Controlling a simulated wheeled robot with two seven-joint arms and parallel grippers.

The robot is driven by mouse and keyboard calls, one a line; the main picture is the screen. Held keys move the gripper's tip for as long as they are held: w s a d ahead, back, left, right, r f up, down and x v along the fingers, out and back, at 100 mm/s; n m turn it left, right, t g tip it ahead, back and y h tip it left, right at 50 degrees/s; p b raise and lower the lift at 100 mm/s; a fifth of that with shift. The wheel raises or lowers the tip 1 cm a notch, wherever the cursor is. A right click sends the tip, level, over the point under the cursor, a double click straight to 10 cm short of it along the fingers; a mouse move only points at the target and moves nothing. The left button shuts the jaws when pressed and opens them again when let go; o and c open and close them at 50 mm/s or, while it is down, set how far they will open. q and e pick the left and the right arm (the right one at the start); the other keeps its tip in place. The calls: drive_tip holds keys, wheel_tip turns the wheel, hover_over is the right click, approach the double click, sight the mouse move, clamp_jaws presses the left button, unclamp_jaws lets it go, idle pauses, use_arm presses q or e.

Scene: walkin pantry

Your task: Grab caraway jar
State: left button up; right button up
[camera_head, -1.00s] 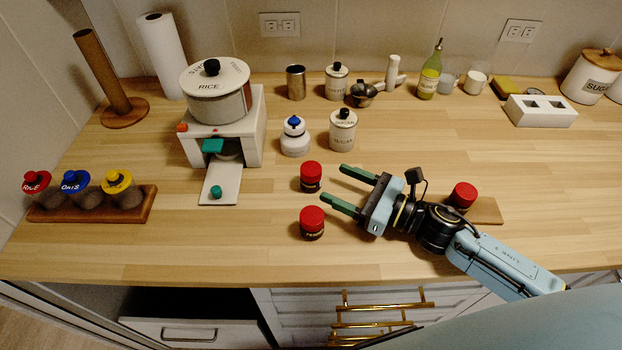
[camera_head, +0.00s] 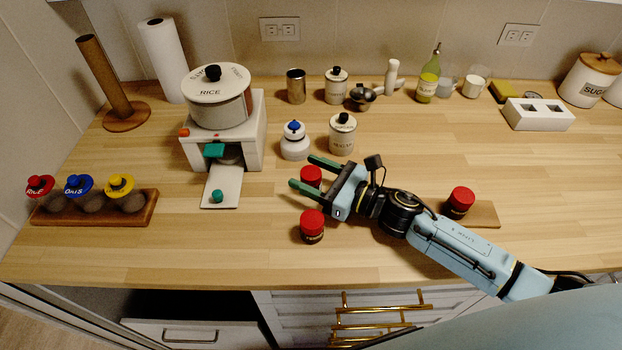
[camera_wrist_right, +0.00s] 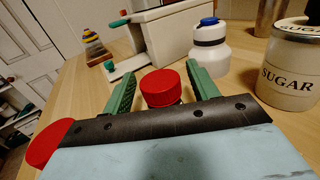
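Three small jars with red lids stand on the wooden counter, and I cannot read which one says caraway. The rear jar (camera_head: 311,175) is between the spread fingers of my right gripper (camera_head: 303,171). In the wrist view its red lid (camera_wrist_right: 162,87) sits between the two green fingers, with a gap at each side. The gripper is open, and its fingers hide part of the jar. The front jar (camera_head: 312,225) stands just outside the nearer finger; its lid (camera_wrist_right: 48,143) shows at lower left in the wrist view. My left gripper is not in view.
A white bottle with a blue cap (camera_head: 294,142) and a sugar canister (camera_head: 342,136) stand beyond the gripper.

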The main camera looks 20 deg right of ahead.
drive_tip(key=c, duration=0.8)
